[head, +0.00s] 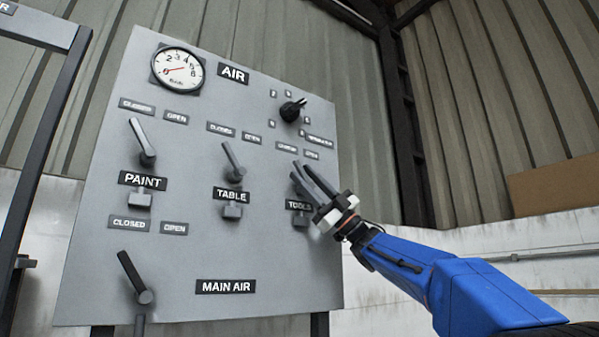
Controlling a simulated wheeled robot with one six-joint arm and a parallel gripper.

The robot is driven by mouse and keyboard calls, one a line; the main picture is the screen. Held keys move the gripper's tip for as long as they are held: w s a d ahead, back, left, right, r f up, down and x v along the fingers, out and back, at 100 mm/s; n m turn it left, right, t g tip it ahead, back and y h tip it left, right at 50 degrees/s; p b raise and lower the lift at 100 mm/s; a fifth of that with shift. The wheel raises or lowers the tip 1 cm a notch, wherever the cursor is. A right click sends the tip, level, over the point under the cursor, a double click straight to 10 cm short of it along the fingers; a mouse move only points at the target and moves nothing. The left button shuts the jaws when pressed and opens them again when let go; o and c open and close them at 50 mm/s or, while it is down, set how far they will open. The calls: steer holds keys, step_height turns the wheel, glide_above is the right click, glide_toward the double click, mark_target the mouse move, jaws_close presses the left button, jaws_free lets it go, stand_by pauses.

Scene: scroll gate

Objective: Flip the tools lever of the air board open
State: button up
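The grey air board (190,260) stands upright in front of me, with the label AIR at its top. The TOOLS label (299,206) is at its right side, with CLOSED and OPEN plates above it. My gripper (303,171) is at the tools lever, its fingers pointing up and left over it. The fingers and the lever overlap, so I cannot make out the lever's handle clearly. Whether the fingers touch or grip it cannot be told.
The paint lever (143,140) and table lever (232,158) lean up-left toward CLOSED. The main air lever (132,275) also leans up-left. A black knob (292,110) sits above the tools lever, and a gauge (178,68) is at top left.

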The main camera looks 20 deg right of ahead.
steer(key=shift+x, duration=1.4)
jaws_close()
